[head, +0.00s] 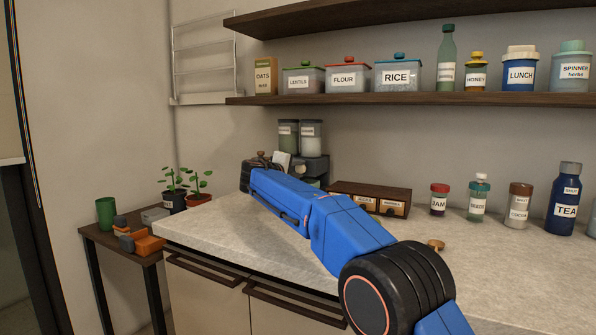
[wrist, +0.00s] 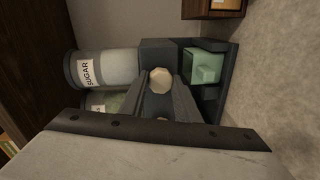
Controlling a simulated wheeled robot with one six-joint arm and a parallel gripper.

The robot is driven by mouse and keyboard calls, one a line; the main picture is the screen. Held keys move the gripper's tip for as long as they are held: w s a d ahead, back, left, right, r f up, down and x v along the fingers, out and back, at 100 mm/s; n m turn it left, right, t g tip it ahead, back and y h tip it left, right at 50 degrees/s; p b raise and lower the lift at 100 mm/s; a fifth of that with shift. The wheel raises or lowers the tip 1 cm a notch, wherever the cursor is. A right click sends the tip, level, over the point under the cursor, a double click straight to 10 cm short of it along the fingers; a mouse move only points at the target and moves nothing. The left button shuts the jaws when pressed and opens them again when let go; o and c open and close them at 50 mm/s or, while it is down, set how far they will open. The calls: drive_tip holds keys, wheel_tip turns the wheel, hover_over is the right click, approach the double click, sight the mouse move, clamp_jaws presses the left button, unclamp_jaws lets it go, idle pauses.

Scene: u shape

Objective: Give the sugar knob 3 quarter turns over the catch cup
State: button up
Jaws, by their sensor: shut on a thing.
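The dispenser (head: 318,168) stands on the counter against the back wall with two clear canisters on top. In the wrist view the dark dispenser body (wrist: 157,52) lies sideways. The canister labelled SUGAR (wrist: 118,69) is at left, and a second, greenish canister (wrist: 104,101) is partly hidden below it. My gripper (wrist: 160,84) is shut on a pale, many-sided knob (wrist: 160,79) at the dispenser's front. The green catch cup (wrist: 204,66) sits in the dark base to the right of the knob. My arm hides part of the dispenser in the head view.
A wooden drawer box (head: 370,199) stands right of the dispenser. A jam jar (head: 439,200) and several other containers stand further right. The counter (head: 210,226) front is clear under my arm.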

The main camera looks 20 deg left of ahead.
drive_tip(key=shift+s+a+f+n, duration=0.1)
drive_tip(key=shift+f+n, duration=0.05)
drive_tip(key=shift+n, duration=0.15)
drive_tip(key=o, duration=1)
drive_tip(key=shift+s+r, duration=0.2)
drive_tip(key=shift+s, duration=0.25)
drive_tip(key=s, duration=0.5)
drive_tip(key=s+a+r, duration=0.1)
drive_tip(key=s, duration=1)
drive_tip(key=shift+s+a+r, duration=0.15)
drive_tip(key=shift+s, duration=0.1)
